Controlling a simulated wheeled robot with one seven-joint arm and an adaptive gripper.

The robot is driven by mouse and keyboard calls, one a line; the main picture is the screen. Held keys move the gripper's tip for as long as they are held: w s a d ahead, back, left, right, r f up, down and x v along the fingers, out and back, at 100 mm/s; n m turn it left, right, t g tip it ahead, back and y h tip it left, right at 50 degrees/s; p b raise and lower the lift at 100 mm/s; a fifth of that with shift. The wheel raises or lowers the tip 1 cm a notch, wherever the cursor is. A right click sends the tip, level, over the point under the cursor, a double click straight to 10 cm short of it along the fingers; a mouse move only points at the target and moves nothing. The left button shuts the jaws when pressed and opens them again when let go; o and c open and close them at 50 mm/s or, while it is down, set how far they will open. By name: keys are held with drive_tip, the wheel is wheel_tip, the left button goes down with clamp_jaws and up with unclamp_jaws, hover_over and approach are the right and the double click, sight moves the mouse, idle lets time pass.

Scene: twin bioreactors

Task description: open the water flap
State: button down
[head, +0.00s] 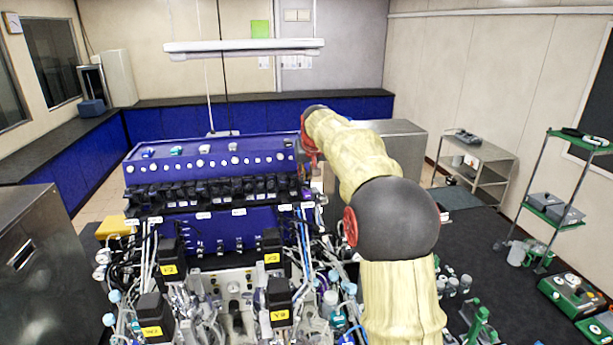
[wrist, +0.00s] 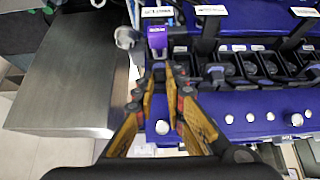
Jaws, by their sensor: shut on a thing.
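In the wrist view, my gripper (wrist: 164,70) reaches over the end of the blue bioreactor housing (wrist: 215,102). What lies between the tips is mostly hidden by the fingers. A white label (wrist: 157,12) sits just beyond the flap; its text is too small to read, so I cannot confirm the water marking.
A row of black clamps (wrist: 262,65) continues to the right of the gripper. A steel cabinet (wrist: 75,75) stands to the left in the wrist view. Tubing and black yellow-labelled units (head: 168,262) crowd the near side of the bioreactor in the head view.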

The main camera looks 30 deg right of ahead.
drive_tip(key=shift+w+d+r+g+y, duration=0.1)
drive_tip(key=shift+w+r+g+y, duration=0.1)
drive_tip(key=shift+g, duration=0.4)
drive_tip(key=shift+w+r+g+y, duration=0.2)
drive_tip(key=shift+g, duration=0.7)
drive_tip(key=c, duration=1.8)
unclamp_jaws()
drive_tip(key=shift+f, duration=0.1)
drive_tip(key=shift+c, duration=0.2)
drive_tip(key=v, duration=1.2)
